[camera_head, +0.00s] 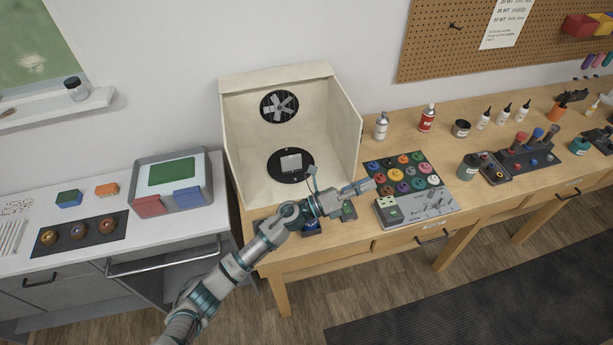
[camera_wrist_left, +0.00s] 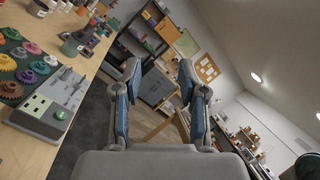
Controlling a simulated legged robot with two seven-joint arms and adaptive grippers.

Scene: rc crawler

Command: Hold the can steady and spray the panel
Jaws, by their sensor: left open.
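A spray booth (camera_head: 345,125) stands open on the wooden bench in the head view. A light square panel (camera_head: 291,163) lies on a round black turntable (camera_head: 275,172) inside it. A silver can with a white label (camera_head: 381,127) and a red can (camera_head: 427,118) stand upright on the bench to the right of the booth. I cannot tell which is the spray can. My left gripper (camera_head: 364,187) is open and empty in front of the booth's right side, left of the coloured discs. It also shows open in the left wrist view (camera_wrist_left: 158,75). My right gripper is not visible.
A tray of coloured gear-like discs (camera_head: 404,172) and a grey box with a pale top (camera_head: 388,209) lie right of my gripper. Bottles and a tool rack (camera_head: 528,148) stand farther right. A grey cabinet (camera_head: 75,262) with a tray stands left.

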